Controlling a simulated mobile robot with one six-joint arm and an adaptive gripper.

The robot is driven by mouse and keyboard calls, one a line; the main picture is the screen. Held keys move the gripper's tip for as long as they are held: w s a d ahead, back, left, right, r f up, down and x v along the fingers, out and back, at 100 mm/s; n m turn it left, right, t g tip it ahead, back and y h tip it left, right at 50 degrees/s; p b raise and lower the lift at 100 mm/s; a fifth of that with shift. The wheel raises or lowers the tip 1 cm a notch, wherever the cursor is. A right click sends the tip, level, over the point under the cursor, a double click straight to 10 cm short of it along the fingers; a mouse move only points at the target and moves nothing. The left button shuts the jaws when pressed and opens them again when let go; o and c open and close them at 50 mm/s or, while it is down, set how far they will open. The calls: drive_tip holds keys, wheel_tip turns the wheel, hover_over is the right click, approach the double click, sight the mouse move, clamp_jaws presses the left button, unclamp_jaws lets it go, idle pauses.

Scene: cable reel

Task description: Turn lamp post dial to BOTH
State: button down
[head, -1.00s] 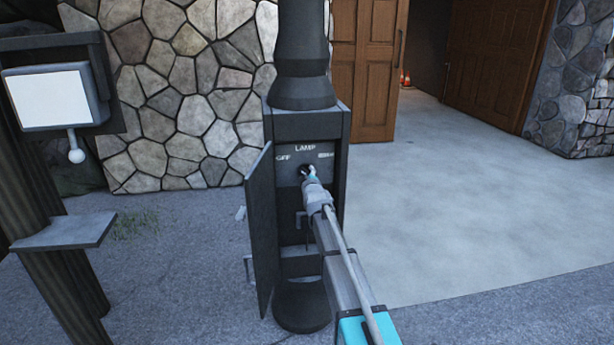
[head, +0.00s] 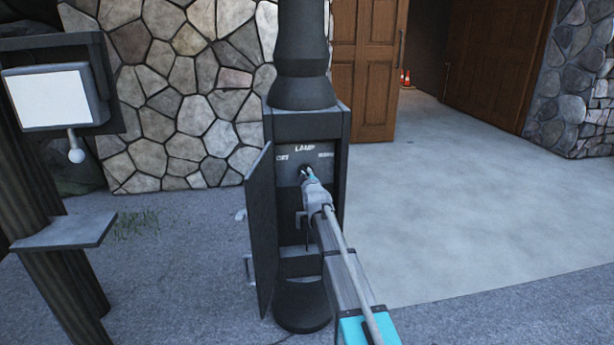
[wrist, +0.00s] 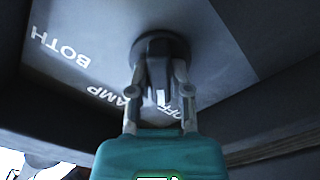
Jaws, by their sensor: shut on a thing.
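The dark lamp post (head: 304,78) stands upright with its box open at the front. Its panel (head: 288,168) carries LAMP lettering, with a label on each side. In the wrist view the panel (wrist: 95,38) reads BOTH at left, LAMP below it and OFF near the fingers. The round dark dial (wrist: 158,48) sits on the panel, its lower part between the fingers. My gripper (wrist: 160,88) is shut on the dial, one finger on each side. In the head view my gripper (head: 307,175) covers most of the dial. Its exact pointing direction is hard to tell.
The open box door (head: 260,230) stands just left of my arm. A wooden post with a shelf (head: 66,232) and a white-faced box (head: 50,97) is at far left. A stone wall (head: 185,95) stands behind. Paved ground (head: 450,215) at right is clear.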

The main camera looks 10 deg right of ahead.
drive_tip(key=m, duration=0.9)
drive_tip(key=shift+m, duration=0.3)
drive_tip(key=m, duration=0.5)
drive_tip(key=shift+m, duration=2.4)
drive_tip(key=c, duration=0.6)
unclamp_jaws()
drive_tip(key=shift+o, duration=0.2)
